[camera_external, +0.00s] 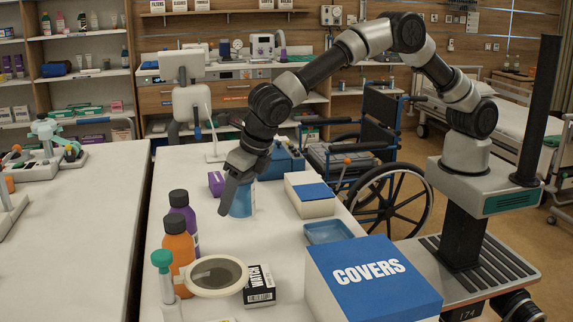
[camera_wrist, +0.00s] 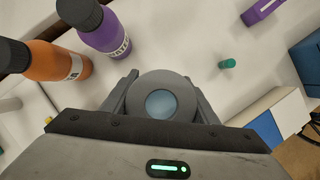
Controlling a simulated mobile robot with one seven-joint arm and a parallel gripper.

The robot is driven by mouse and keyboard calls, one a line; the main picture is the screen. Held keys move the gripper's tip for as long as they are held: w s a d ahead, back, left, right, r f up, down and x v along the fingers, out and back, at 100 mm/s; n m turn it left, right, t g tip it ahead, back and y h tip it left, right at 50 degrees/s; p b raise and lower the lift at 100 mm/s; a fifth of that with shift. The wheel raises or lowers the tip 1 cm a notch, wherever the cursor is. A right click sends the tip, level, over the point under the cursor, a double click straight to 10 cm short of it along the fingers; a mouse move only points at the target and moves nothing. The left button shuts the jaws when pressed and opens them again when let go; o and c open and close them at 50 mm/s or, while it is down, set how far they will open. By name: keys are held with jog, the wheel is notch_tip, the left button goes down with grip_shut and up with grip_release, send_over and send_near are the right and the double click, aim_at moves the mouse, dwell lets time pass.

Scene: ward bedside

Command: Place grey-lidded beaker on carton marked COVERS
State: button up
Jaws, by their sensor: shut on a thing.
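The grey-lidded beaker is a blue cup (camera_external: 241,202) standing upright on the white table in the external view. In the wrist view its round grey lid (camera_wrist: 161,88) with a pale blue centre sits between the fingers. My gripper (camera_external: 233,190) reaches down from above and is shut on the beaker; its fingers (camera_wrist: 161,100) flank the lid on both sides. The carton marked COVERS (camera_external: 375,280) is a large box with a blue top at the front right of the table. Its top is bare. The far side of the beaker is hidden by my gripper.
Orange bottle (camera_external: 179,247) and purple bottle (camera_external: 184,220) stand left of the beaker. A round magnifier (camera_external: 216,275) and WATCH box (camera_external: 259,287) are in front. A blue tray (camera_external: 328,231) and blue-topped white box (camera_external: 310,196) lie to the right. A purple box (camera_external: 216,183) is behind.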

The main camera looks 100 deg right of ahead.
jog(key=s+a+r+n+y+p, duration=0.1)
jog(key=s+a+r+n, duration=0.2)
jog(key=a, duration=0.6)
jog(key=s+a+r+n+p, duration=0.1)
jog(key=s+a+r, duration=0.3)
jog(key=a, duration=0.5)
notch_tip(320, 180, up, 6)
jog(key=n+t+y+p, duration=0.1)
jog(key=n+y, duration=0.1)
jog(key=n, duration=0.2)
send_over(353, 275)
jog(key=s, duration=0.2)
notch_tip(353, 275, down, 9)
jog(key=shift+w+f+b, duration=0.1)
jog(key=shift+f+b, duration=0.1)
jog(key=shift+b, duration=0.15)
jog(key=shift+f, duration=0.2)
jog(key=o, duration=1.3)
